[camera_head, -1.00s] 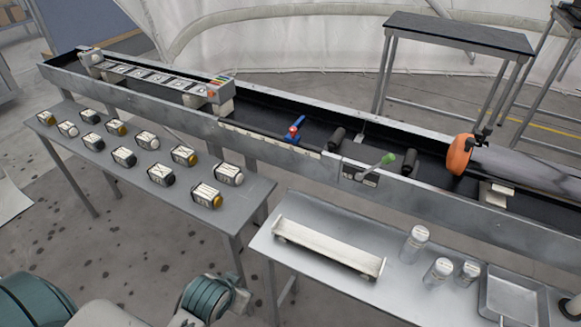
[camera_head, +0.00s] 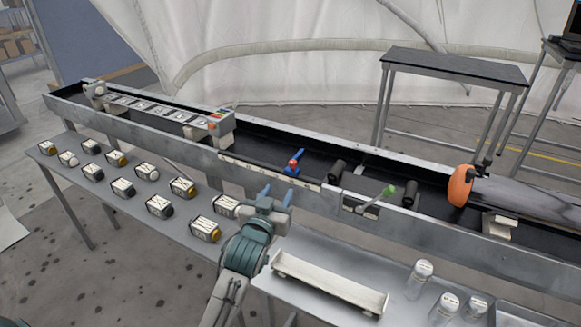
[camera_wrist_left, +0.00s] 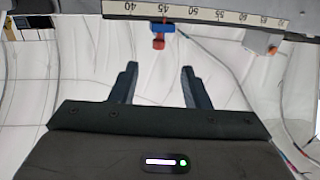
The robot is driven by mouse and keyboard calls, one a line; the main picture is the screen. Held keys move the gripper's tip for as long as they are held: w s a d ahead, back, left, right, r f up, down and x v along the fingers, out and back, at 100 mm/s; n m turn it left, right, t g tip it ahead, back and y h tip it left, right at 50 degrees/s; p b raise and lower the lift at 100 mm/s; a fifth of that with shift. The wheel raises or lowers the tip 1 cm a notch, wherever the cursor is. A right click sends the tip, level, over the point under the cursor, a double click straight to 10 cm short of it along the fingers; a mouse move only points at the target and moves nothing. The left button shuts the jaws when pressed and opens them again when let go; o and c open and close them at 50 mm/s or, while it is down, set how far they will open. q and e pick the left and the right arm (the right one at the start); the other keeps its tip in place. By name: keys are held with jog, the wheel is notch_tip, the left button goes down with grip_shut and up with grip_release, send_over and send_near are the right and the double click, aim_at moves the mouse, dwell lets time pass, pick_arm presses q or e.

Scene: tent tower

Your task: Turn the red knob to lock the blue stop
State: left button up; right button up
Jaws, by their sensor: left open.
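The blue stop (camera_head: 291,170) sits inside the long trough beside the printed scale strip, with the red knob (camera_head: 294,162) on top of it. In the left wrist view the blue stop (camera_wrist_left: 162,28) is at the scale near the 45 mark, and the red knob (camera_wrist_left: 158,43) shows just below it in the picture. My left gripper (camera_head: 276,194) is open and empty, in front of the trough's near wall, apart from the knob. In the left wrist view its two fingers (camera_wrist_left: 158,82) point toward the knob, which lies between their lines. My right gripper is not seen.
The trough's near wall (camera_head: 400,212) runs between my left gripper and the stop in the head view. A green-tipped lever (camera_head: 388,191) and dark rollers (camera_head: 336,170) are to the right. A white tray (camera_head: 325,284) lies close by.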

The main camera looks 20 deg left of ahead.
aim_at(291, 164)
pick_arm(q)
jog(key=w, duration=0.3)
jog(key=w+a+p, duration=0.1)
jog(key=w, duration=0.3)
jog(key=w+r, duration=0.1)
jog(key=w, duration=0.3)
jog(key=shift+w+a+p, duration=0.15)
jog(key=shift+p, duration=0.15)
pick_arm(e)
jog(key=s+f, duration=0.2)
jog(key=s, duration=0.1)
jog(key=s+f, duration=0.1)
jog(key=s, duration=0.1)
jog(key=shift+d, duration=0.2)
pick_arm(q)
grip_shut()
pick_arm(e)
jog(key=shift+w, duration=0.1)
